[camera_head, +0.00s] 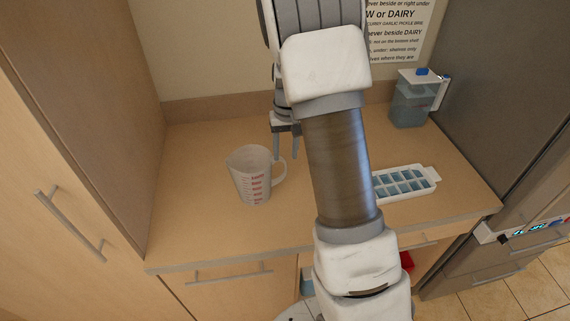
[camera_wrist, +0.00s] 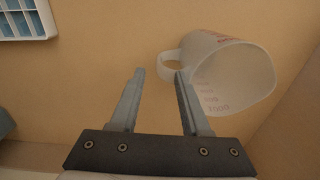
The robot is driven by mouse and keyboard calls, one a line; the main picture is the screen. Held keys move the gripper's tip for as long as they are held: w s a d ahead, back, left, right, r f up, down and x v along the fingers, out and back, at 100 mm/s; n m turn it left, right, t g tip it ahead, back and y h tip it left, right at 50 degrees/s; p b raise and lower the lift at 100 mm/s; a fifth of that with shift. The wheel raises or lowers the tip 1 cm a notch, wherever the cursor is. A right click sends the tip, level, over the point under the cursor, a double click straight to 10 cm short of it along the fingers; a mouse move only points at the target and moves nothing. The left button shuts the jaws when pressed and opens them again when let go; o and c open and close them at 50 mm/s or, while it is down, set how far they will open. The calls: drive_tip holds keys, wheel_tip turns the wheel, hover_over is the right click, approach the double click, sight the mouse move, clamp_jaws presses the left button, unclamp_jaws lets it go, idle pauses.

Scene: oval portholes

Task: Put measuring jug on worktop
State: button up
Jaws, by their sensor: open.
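The measuring jug (camera_head: 252,175) is whitish and translucent with red markings. It stands upright on the wooden worktop (camera_head: 197,220), left of my arm, with its handle to the right. In the wrist view the jug (camera_wrist: 232,78) is at the upper right, its handle pointing left. My gripper (camera_head: 285,157) is open and empty, just behind and right of the jug. In the wrist view my gripper (camera_wrist: 160,72) has its fingers apart, with the right fingertip close to the handle. I cannot tell whether they touch.
A white ice-cube tray (camera_head: 405,183) lies on the worktop right of my arm. A translucent water jug (camera_head: 410,103) with a blue-topped lid stands at the back right. A tall cabinet (camera_head: 100,110) bounds the left and a grey fridge (camera_head: 510,90) the right. The worktop's front left is clear.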

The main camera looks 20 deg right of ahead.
drive_tip(key=s+a+r+t, duration=0.1)
drive_tip(key=s+a+r, duration=0.3)
drive_tip(key=r, duration=0.5)
drive_tip(key=s+a+r+t, duration=0.2)
drive_tip(key=s+r, duration=0.5)
drive_tip(key=r, duration=0.2)
drive_tip(key=s+a+r+n+t, duration=0.2)
drive_tip(key=s+a, duration=0.1)
drive_tip(key=s, duration=1.1)
drive_tip(key=shift+s+r, duration=0.15)
drive_tip(key=shift+s, duration=0.1)
drive_tip(key=shift+s, duration=0.15)
